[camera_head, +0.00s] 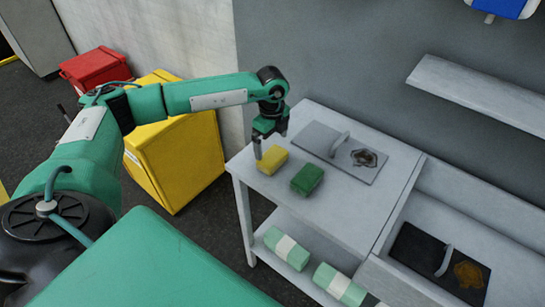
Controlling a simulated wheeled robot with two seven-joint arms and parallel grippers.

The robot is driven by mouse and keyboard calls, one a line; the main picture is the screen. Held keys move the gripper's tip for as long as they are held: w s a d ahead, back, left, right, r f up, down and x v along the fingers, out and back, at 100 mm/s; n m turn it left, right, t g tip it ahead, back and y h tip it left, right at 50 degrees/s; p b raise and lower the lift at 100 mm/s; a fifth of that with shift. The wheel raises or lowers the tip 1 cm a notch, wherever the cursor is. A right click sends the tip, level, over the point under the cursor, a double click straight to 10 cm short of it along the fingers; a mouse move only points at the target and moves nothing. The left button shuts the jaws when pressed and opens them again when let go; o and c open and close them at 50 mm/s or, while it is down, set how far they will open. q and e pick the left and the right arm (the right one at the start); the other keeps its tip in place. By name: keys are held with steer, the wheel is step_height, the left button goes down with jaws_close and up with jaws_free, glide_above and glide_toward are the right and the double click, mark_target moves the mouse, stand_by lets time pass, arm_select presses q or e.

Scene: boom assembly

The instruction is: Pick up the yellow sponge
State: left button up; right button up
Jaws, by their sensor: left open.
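The yellow sponge (272,160) lies on the left part of the light grey table top (330,205), near its left edge. A green sponge (307,179) lies just to its right and nearer to me. My left gripper (264,148) points down at the yellow sponge, with a fingertip beside its left end. The gripper is open and holds nothing that I can see. One finger is hard to make out, and I cannot tell whether it touches the sponge. My right gripper is not in view.
A grey plate with a handle and a dark stain (322,146) lies behind the sponges. A black plate with a brown stain (430,262) lies at lower right. Wrapped green packs (287,248) sit on the lower shelf. A yellow bin (175,165) stands left of the table.

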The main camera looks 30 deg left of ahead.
mark_target(273, 155)
arm_select(q)
steer(key=shift+f, duration=0.8)
steer(key=shift+d+f+p, duration=0.1)
steer(key=shift+f+p, duration=0.5)
steer(key=shift+f, duration=0.05)
step_height(273, 155, down, 4)
steer(key=shift+w+r+p, duration=0.1)
steer(key=shift+r+p, duration=0.15)
steer(key=shift+p, duration=0.45)
steer(key=shift+f, duration=0.35)
steer(key=c, duration=0.7)
